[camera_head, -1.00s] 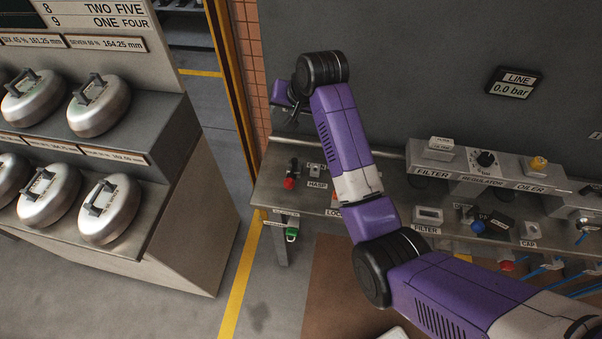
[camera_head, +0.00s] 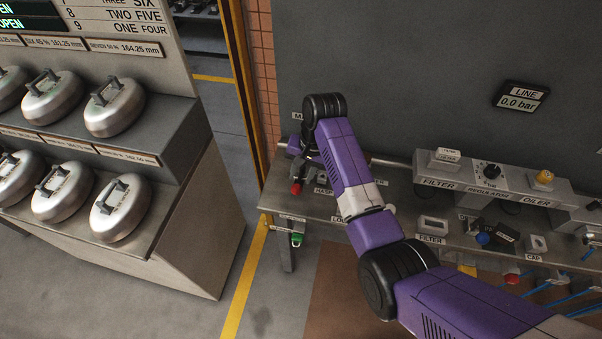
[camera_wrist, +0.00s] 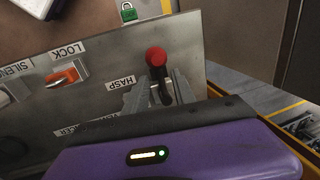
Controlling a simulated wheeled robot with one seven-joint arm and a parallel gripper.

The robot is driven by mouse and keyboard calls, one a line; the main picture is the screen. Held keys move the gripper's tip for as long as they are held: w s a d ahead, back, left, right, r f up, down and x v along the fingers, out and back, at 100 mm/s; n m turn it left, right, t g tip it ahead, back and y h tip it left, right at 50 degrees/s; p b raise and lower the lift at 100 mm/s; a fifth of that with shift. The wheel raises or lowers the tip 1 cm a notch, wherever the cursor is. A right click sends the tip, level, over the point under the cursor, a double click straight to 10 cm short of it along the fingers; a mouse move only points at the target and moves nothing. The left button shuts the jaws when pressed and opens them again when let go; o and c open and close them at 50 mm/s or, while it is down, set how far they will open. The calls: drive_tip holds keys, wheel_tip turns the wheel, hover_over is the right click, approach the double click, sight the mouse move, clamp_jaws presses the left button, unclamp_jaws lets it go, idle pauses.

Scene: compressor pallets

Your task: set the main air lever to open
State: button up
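A black lever with a red knob (camera_head: 296,188) stands at the left end of the steel bench, partly behind my arm in the head view. In the wrist view its red knob (camera_wrist: 156,57) is clear, just beyond my fingertips. My gripper (camera_wrist: 162,84) has its two grey fingers apart, one on each side of the lever's dark stem. I cannot tell whether either finger touches it. A wall label above the lever is mostly hidden by my arm. The line gauge (camera_head: 518,98) reads 0.0 bar.
A HASP label (camera_wrist: 119,86) and an orange LOCK part (camera_wrist: 68,75) are beside the lever. A green padlock (camera_head: 297,239) hangs below the bench edge. Filter, regulator and oiler units (camera_head: 490,175) stand to the right. A rack of silver weights (camera_head: 119,207) stands left, across a floor gap.

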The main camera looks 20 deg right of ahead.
drive_tip(key=shift+f, duration=0.35)
clamp_jaws()
drive_tip(key=shift+w, duration=0.1)
idle(1.1)
